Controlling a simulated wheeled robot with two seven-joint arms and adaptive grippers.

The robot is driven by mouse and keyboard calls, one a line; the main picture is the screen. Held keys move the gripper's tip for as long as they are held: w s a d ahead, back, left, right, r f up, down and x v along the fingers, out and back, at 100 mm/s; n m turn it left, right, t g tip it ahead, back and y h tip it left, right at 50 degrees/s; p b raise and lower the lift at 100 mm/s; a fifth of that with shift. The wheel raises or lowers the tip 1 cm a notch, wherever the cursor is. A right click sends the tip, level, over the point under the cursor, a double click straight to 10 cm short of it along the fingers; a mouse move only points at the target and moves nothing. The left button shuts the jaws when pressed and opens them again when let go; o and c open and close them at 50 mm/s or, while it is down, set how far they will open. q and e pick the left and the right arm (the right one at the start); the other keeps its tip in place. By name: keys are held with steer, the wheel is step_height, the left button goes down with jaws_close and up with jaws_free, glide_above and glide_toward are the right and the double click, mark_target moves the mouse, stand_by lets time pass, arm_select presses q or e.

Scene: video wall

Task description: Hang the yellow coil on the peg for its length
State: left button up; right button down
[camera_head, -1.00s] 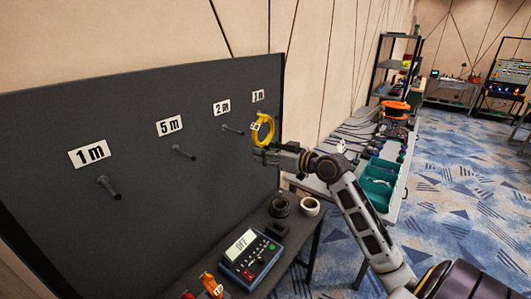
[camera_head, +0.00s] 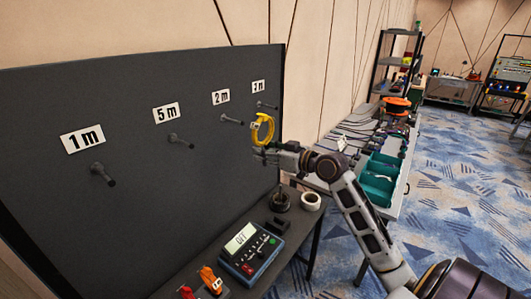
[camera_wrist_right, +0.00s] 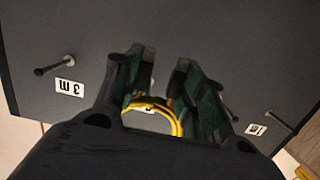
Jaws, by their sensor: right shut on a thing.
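The yellow coil (camera_head: 263,131) hangs upright in my right gripper (camera_head: 262,152), held by its lower part. It carries a small pale tag too small to read. In the right wrist view the coil (camera_wrist_right: 155,104) shows between the two fingers of the gripper (camera_wrist_right: 162,75). The dark board has pegs under labels: the 1 m peg (camera_head: 103,174), the 5 m peg (camera_head: 180,141), the 2 m peg (camera_head: 231,118) and the 3 m peg (camera_head: 266,104). The coil appears just below the 3 m peg, apart from it. The pegs look empty. My left gripper is out of view.
Below the board, a dark table (camera_head: 220,283) bears a meter (camera_head: 251,251), a white roll (camera_head: 311,201), a dark spool (camera_head: 281,202) and orange-handled items (camera_head: 210,281). A bench with teal bins (camera_head: 380,170) stands behind my right arm.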

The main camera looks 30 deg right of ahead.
steer(key=shift+w+a, duration=0.1)
steer(key=shift+w, duration=0.15)
steer(key=p+x, duration=0.1)
steer(key=x, duration=1.1)
steer(key=shift+f, duration=0.15)
stand_by(2.1)
steer(key=shift+s, duration=0.1)
stand_by(0.4)
steer(key=c, duration=0.8)
jaws_free()
steer(key=shift+o, duration=0.2)
steer(key=shift+s, duration=0.1)
